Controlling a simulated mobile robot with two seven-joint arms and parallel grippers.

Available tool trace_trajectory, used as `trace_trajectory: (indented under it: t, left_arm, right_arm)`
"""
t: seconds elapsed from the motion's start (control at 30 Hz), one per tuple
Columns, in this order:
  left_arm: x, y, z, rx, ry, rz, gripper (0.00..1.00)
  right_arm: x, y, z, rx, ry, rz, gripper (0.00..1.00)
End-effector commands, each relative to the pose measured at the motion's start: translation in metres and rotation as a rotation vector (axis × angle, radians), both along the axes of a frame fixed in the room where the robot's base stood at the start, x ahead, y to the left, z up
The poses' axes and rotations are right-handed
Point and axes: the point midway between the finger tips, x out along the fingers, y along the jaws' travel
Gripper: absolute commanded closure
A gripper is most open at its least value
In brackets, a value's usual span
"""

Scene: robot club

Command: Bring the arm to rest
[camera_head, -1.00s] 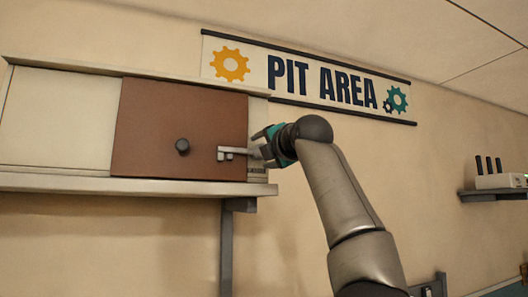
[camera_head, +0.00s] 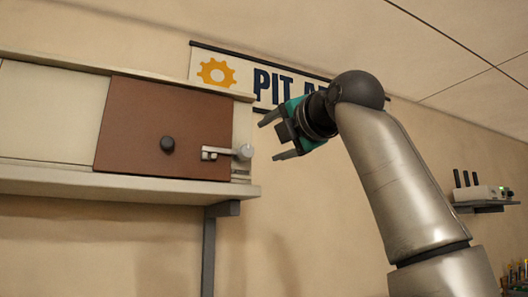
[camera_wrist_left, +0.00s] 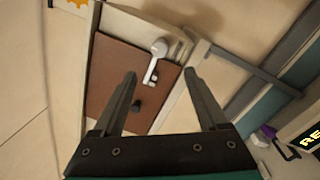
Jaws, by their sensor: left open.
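My left gripper (camera_head: 270,139) is open and empty, raised in front of the wall to the right of the wall cabinet (camera_head: 48,181). Its two fingers (camera_wrist_left: 160,75) show apart in the left wrist view. A brown door panel (camera_head: 135,130) with a dark round knob (camera_head: 167,144) covers the cabinet's right part. A grey latch (camera_head: 212,153) with a round-ended handle (camera_head: 244,152) sits at the panel's right edge. The fingers are clear of the handle. The handle (camera_wrist_left: 159,47) also shows beyond the fingertips in the left wrist view. My right gripper is not in view.
A PIT AREA sign (camera_head: 215,72) hangs on the wall, partly hidden behind my arm. A small shelf (camera_head: 486,204) with a white device (camera_head: 478,193) is at the right. A grey bracket (camera_head: 209,250) stands below the cabinet. The wall below the gripper is bare.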

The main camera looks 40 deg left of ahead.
Motion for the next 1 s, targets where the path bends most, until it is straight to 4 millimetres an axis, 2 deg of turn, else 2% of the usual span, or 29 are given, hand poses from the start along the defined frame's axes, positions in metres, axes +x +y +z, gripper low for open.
trace_trajectory:
  t: [0.2,0.73,0.87,1.0]
  left_arm:
    - [-0.004,-0.009,-0.001,-0.001,-0.002,0.001,0.24]
    - [-0.002,-0.009,-0.002,0.002,0.003,0.003,0.24]
    - [0.014,-0.008,-0.019,0.050,0.048,0.043,0.24]
    - [0.055,-0.011,-0.059,0.195,0.155,0.126,0.24]
  right_arm:
    - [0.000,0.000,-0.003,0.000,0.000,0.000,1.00]
    - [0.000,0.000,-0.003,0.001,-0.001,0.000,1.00]
    - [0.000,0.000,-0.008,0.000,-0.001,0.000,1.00]
    - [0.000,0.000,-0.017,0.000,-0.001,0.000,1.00]
